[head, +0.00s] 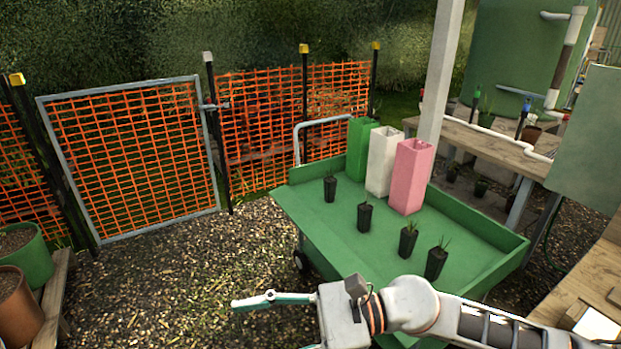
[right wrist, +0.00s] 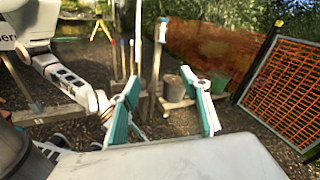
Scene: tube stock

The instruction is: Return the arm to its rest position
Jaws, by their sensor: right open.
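My right arm comes in from the right of the head view, in front of the green cart. Its gripper (head: 262,322) points left over the gravel, clear of the cart, with one finger partly below the picture edge. The right wrist view shows both teal and white fingers of this gripper (right wrist: 162,88) spread wide with nothing between them. A white arm link (right wrist: 72,84), apparently from my left arm, shows at the left of that view. My left gripper cannot be made out.
The green cart (head: 318,221) holds several black seedling tubes and a green (head: 361,148), a white (head: 383,162) and a pink (head: 410,178) tall box. An orange mesh gate (head: 135,160) stands behind. Pots (head: 25,258) are at the left. A wooden bench (head: 590,275) is at right.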

